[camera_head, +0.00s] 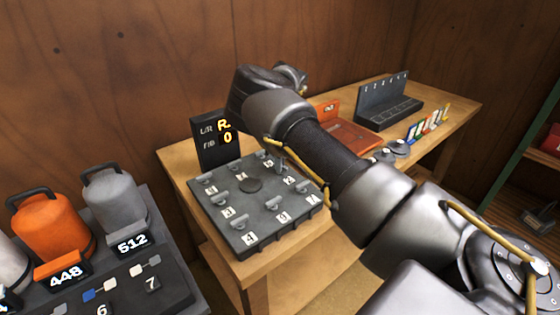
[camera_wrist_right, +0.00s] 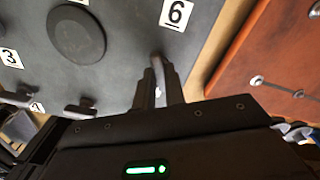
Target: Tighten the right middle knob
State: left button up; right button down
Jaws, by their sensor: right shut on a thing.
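The dark panel (camera_head: 235,222) lies on the wooden table, with several grey lever knobs and white number labels around a round black disc (camera_head: 251,184). The disc also shows in the right wrist view (camera_wrist_right: 76,34). My right gripper (camera_wrist_right: 157,88) is shut on a grey knob (camera_wrist_right: 157,62) beside the label 6 (camera_wrist_right: 176,13), at the panel's edge nearest the orange board. In the head view my right arm reaches over the panel's far right side and hides part of it. The gripper's fingertips are hard to make out there. My left gripper is not in view.
An orange board (camera_head: 350,135) and a grey slotted rack (camera_head: 388,103) are further right. Orange and grey weights (camera_head: 50,225) with number plates stand at the left.

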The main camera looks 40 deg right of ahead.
jog(key=m, duration=0.5)
jog(key=shift+m, duration=0.3)
jog(key=shift+m+p, duration=0.3)
jog(key=shift+m, duration=2)
jog(key=c, duration=1.3)
grip_release()
jog(key=shift+r, duration=0.55)
notch_tip(320, 180, up, 10)
jog(key=b, duration=0.1)
